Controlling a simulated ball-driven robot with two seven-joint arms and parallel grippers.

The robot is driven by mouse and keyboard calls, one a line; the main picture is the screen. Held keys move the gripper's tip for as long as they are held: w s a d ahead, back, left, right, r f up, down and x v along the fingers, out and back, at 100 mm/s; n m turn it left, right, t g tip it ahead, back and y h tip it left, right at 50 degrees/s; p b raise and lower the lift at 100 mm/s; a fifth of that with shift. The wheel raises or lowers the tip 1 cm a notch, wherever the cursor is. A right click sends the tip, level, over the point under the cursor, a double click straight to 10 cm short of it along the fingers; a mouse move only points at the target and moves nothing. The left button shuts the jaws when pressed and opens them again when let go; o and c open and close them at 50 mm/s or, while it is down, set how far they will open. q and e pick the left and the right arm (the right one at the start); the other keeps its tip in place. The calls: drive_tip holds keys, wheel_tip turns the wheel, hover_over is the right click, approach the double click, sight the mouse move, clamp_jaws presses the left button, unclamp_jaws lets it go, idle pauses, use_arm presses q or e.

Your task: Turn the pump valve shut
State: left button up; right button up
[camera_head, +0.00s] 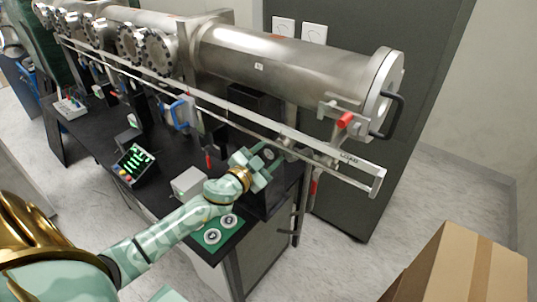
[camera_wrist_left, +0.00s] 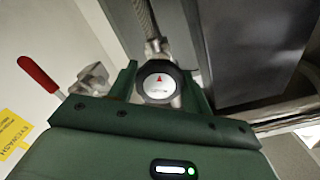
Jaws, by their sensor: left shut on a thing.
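In the head view my left gripper (camera_head: 262,166) reaches over the right end of the black bench, below the steel tube, and the knob (camera_head: 269,154) is small between the fingers. My right gripper is not in view.
A long steel tube (camera_head: 290,60) with a rail (camera_head: 330,157) runs above the bench. A red-handled lever (camera_wrist_left: 38,75) is left of the knob in the wrist view. A grey box (camera_head: 188,184) and a lit control panel (camera_head: 134,165) stand on the bench. A cardboard box (camera_head: 450,270) is at lower right.

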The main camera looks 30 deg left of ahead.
use_arm(q)
drive_tip(key=m, duration=0.4)
drive_tip(key=shift+r+m, duration=0.1)
drive_tip(key=shift+m, duration=0.2)
drive_tip(key=m, duration=0.4)
drive_tip(key=shift+m, duration=0.3)
drive_tip(key=m, duration=0.3)
drive_tip(key=shift+m, duration=0.3)
drive_tip(key=m, duration=0.4)
drive_tip(key=shift+r+m, duration=0.1)
drive_tip(key=shift+m, duration=0.2)
drive_tip(key=m, duration=0.3)
drive_tip(key=shift+m, duration=0.3)
drive_tip(key=m, duration=0.3)
drive_tip(key=shift+m+p, duration=0.3)
drive_tip(key=m, duration=0.4)
drive_tip(key=shift+d+p, duration=0.15)
drive_tip(key=shift+p, duration=0.25)
drive_tip(key=shift+m+p, duration=0.3)
drive_tip(key=shift+m, duration=1.2)
